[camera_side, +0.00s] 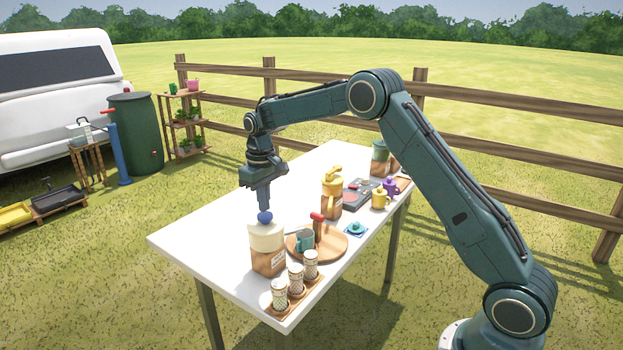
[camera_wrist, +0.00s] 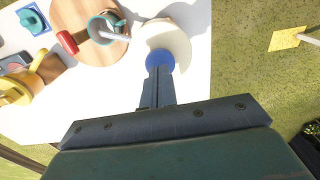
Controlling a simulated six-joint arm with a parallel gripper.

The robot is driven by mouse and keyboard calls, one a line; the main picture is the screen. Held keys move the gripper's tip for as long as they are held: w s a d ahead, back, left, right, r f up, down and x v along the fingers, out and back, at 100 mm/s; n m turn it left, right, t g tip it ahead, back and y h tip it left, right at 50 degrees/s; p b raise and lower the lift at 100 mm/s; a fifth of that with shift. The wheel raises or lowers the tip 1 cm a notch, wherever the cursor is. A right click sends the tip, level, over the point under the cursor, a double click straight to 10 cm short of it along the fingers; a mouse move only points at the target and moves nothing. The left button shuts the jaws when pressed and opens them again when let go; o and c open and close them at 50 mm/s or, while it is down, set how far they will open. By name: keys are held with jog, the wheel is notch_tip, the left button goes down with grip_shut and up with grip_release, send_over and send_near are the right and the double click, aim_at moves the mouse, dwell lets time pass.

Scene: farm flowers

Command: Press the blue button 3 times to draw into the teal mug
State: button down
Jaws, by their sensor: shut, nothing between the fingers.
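The blue button (camera_side: 265,217) is a round knob on top of a dispenser (camera_side: 268,262) with a cream lid and brown body. It also shows in the wrist view (camera_wrist: 158,62), on the cream lid (camera_wrist: 176,45). The teal mug (camera_side: 303,240) stands on a round wooden board beside the dispenser. In the wrist view, the teal mug (camera_wrist: 105,28) has a pale spout (camera_wrist: 115,36) reaching over its opening. My gripper (camera_side: 264,207) is shut and empty, pointing down with its fingertips at the top of the button. I cannot tell whether they touch it or press it down.
A red-handled tap (camera_side: 317,217) stands on the round board (camera_side: 338,249). Several shakers in a wooden tray (camera_side: 298,297) stand at the front edge. Behind are a yellow-topped dispenser (camera_side: 331,197), a yellow mug (camera_side: 380,200) and a purple mug (camera_side: 391,188). The table's left end (camera_side: 195,240) is clear.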

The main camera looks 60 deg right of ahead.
jog(key=shift+f, duration=1.15)
jog(key=shift+r, duration=1.35)
jog(key=shift+f, duration=1.2)
dwell(2.5)
jog(key=shift+r, duration=1.2)
dwell(0.5)
